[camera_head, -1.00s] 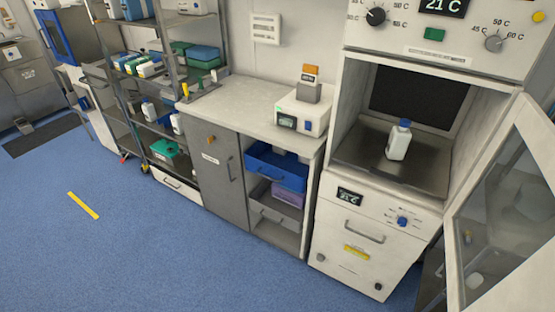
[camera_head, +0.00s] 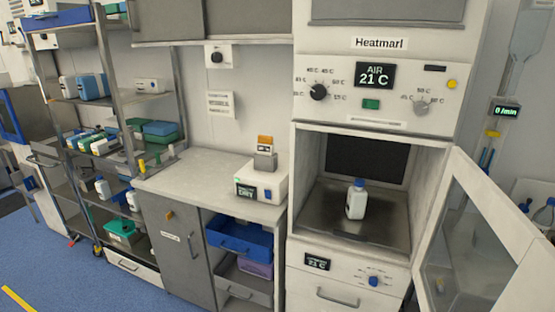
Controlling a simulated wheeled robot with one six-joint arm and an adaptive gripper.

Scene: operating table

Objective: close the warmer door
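The warmer (camera_head: 434,126) is a tall white cabinet at the right of the head view, labelled "Heatmarl", with a display reading AIR 21 C. Its chamber is open. The warmer door (camera_head: 530,271), a white frame with a glass pane, stands swung out to the right of the chamber. A white bottle with a blue cap (camera_head: 356,203) stands upright on the chamber floor (camera_head: 325,222). My gripper is not in view.
A counter (camera_head: 195,173) left of the warmer carries a small white device (camera_head: 260,184). Below it is a blue bin (camera_head: 240,242). A metal shelf rack (camera_head: 113,98) stands further left. Blue floor (camera_head: 65,275) is clear at lower left.

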